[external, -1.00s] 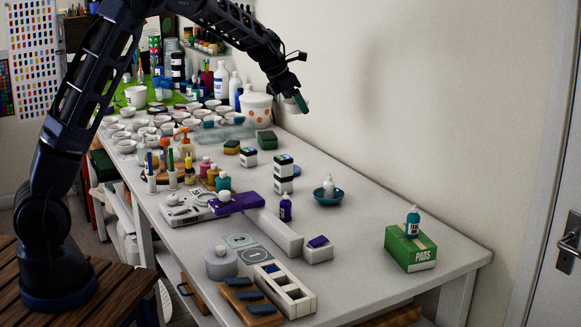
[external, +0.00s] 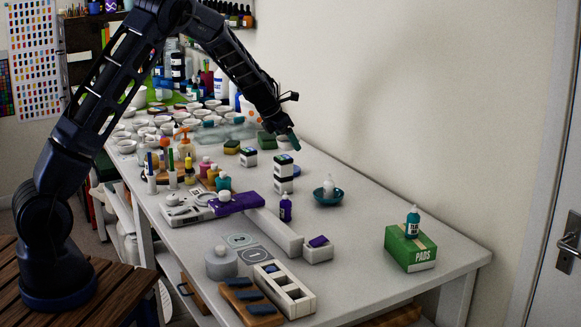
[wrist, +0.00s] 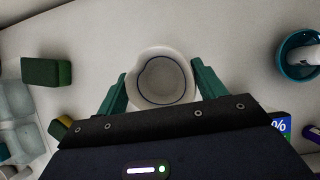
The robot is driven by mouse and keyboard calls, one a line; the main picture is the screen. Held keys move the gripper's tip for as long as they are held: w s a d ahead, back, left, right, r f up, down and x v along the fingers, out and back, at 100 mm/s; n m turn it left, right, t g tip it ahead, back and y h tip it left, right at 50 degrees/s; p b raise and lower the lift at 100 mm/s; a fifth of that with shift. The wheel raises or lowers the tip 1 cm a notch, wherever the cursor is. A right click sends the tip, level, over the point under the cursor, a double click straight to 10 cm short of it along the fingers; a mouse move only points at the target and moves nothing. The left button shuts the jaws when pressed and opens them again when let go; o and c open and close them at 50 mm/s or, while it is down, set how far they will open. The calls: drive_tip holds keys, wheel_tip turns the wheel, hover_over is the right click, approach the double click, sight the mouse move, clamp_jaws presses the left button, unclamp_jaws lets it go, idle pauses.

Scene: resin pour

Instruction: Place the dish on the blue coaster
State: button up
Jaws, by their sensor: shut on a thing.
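The dish (wrist: 162,78) is a small white round cup with a dark ring inside. In the wrist view it sits between the two green fingers of my gripper (wrist: 160,88), which is shut on it. In the external view my gripper (external: 290,138) is above the back right part of the table, near the wall. The dish is hardly visible there. A small blue patch (external: 296,171), probably the blue coaster, shows beside the stacked boxes, which hide most of it. It lies below and slightly right of my gripper in that picture. I cannot see the coaster in the wrist view.
Stacked dark-and-white boxes (external: 284,175) stand in front of the blue patch. A green block (wrist: 46,72) lies left of the dish. A teal bowl (external: 328,196) with a white bottle stands to the right. Table surface right of the bowl is clear up to the green PADS box (external: 409,249).

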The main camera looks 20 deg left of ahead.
drive_tip(key=shift+f, duration=3.15)
drive_tip(key=shift+f, duration=0.1)
drive_tip(key=o, duration=1)
